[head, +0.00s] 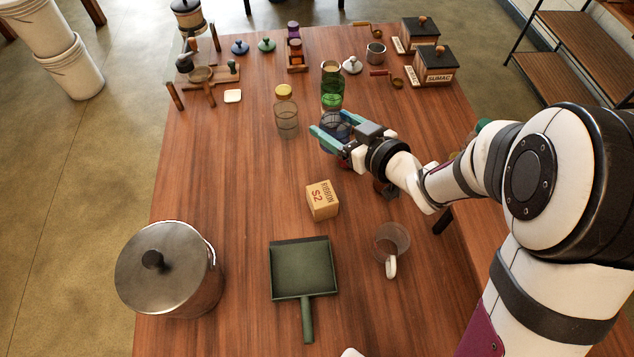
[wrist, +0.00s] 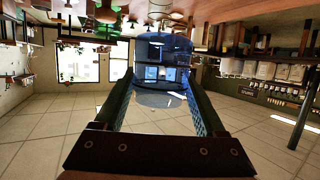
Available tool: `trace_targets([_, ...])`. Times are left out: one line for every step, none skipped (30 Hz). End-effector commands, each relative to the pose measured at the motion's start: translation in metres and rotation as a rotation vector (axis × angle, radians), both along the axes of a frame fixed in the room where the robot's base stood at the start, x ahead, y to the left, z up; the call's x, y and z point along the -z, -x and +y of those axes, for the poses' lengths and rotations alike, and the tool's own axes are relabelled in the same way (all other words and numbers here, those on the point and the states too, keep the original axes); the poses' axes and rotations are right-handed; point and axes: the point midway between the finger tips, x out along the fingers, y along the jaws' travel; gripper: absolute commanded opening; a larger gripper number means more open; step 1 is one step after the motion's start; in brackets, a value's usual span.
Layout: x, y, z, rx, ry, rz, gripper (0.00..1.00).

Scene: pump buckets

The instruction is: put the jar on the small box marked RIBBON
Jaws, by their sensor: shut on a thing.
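The small cardboard box (head: 322,201) marked RIBBON S2 sits on the middle of the table, with nothing on top of it. My gripper (head: 328,130) is beyond the box, towards the far side of the table, and is shut on a blue glass jar (head: 336,124). In the wrist view the see-through blue jar (wrist: 162,75) shows between the two fingers (wrist: 160,105). The fingers and wrist hide part of the jar in the head view. I cannot tell whether its base touches the table.
A clear glass jar (head: 286,122) stands left of my gripper, and a green bottle (head: 331,88) stands just behind. A green dustpan (head: 301,268), a clear mug (head: 391,243) and a lidded steel pot (head: 168,268) are on the near side. Bare table surrounds the box.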

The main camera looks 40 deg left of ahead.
Motion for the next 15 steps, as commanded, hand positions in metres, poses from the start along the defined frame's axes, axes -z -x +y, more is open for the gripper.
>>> trace_targets([-0.009,-0.005,-0.015,-0.05,-0.001,-0.006,0.04])
trace_targets([-0.012,-0.005,-0.025,-0.092,0.0,-0.005,0.04])
trace_targets([-0.015,-0.003,-0.041,-0.151,0.0,-0.003,0.04])
trace_targets([-0.016,-0.001,-0.055,-0.195,0.0,-0.003,0.04])
trace_targets([-0.016,0.002,-0.069,-0.237,0.001,-0.002,0.04])
trace_targets([-0.015,0.006,-0.085,-0.283,0.0,0.0,0.04])
trace_targets([-0.014,0.009,-0.095,-0.31,0.0,0.002,0.04])
trace_targets([-0.013,0.012,-0.104,-0.333,0.0,0.0,0.04])
trace_targets([-0.012,0.014,-0.113,-0.355,0.0,0.001,0.04])
trace_targets([-0.011,0.016,-0.118,-0.368,0.0,0.002,0.04])
trace_targets([-0.01,0.018,-0.121,-0.378,-0.001,0.003,0.04])
trace_targets([-0.007,0.021,-0.12,-0.388,-0.001,0.003,0.04])
trace_targets([-0.004,0.023,-0.117,-0.393,-0.002,0.004,0.04])
trace_targets([0.001,0.027,-0.111,-0.398,-0.002,0.005,0.04])
trace_targets([0.008,0.032,-0.1,-0.401,-0.001,0.007,0.04])
